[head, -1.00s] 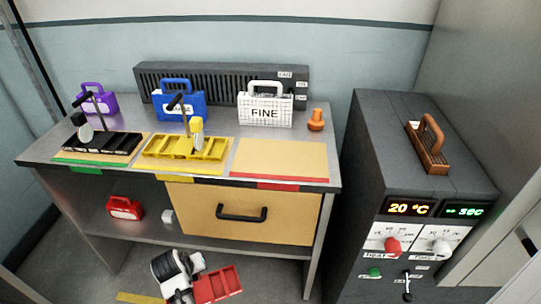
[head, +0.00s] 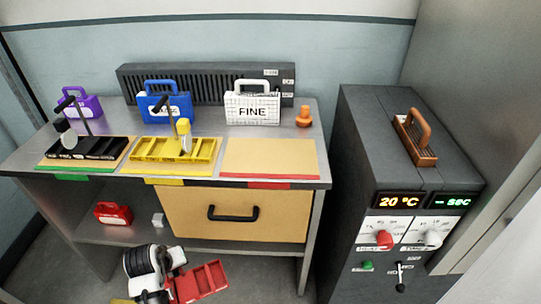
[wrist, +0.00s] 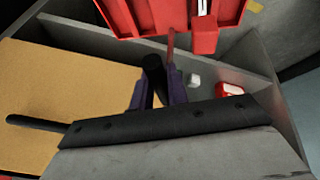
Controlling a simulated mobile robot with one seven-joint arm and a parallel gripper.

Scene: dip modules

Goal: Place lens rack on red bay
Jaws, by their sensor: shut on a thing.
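A red compartmented rack (head: 205,282), which I take to be the lens rack, hangs in front of the bench, below shelf height. My gripper is shut on its dark handle; in the wrist view the fingers (wrist: 158,92) close around it, with the red rack (wrist: 170,18) at the top. In the head view my wrist partly hides the rack's left end. The red bay (head: 270,157) is a bare tan mat with a red front strip, at the right of the bench top. The rack is apart from it, lower and to its left.
A yellow rack (head: 175,150) and a black rack (head: 88,149) with upright handles occupy the bays to the left. Purple, blue and white FINE (head: 252,110) cases and an orange knob (head: 303,117) stand behind. A closed drawer (head: 235,215) lies below the bench top.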

